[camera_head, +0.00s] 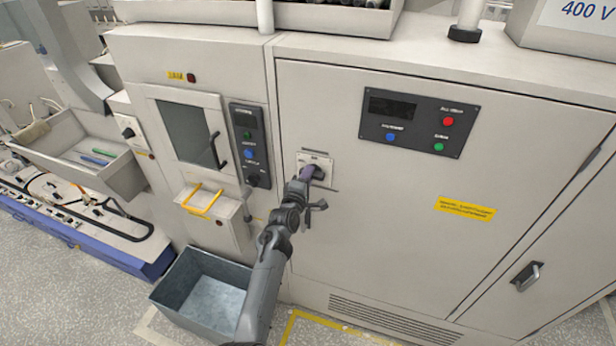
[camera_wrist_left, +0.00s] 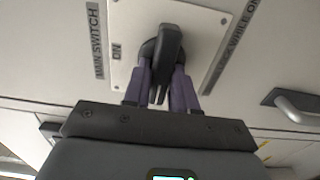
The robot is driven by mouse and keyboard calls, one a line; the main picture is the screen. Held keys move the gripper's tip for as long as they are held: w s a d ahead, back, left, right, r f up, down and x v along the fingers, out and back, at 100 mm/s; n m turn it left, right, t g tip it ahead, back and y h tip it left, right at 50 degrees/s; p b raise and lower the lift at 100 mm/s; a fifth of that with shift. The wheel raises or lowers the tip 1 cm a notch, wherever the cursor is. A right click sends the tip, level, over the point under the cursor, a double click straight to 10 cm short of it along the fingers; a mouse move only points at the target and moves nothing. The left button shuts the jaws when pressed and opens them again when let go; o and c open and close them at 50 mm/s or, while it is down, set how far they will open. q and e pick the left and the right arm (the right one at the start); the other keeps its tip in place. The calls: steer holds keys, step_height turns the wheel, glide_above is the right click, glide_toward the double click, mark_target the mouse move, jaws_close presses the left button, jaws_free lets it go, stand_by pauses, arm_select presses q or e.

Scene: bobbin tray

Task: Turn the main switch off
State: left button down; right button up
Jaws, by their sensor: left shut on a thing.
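The main switch is a dark rotary handle (camera_wrist_left: 167,58) on a pale square plate (camera_wrist_left: 207,22), with "MAIN SWITCH" lettering on one side and "ON" on the plate. In the head view the plate (camera_head: 304,158) sits on the left part of the large cabinet's front. My left gripper (camera_wrist_left: 164,80) has its two purple fingers on either side of the handle, shut on it. In the head view my left gripper (camera_head: 312,173) covers most of the handle. My right gripper is not in view.
The cabinet door carries a dark control panel (camera_head: 418,122) with coloured buttons and a yellow label (camera_head: 465,208). Left of the switch are a second button panel (camera_head: 249,145) and a windowed door (camera_head: 190,134). A grey bin (camera_head: 170,292) stands on the floor below.

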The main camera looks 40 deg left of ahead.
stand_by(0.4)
arm_select(q)
steer(key=c, duration=1)
jaws_free()
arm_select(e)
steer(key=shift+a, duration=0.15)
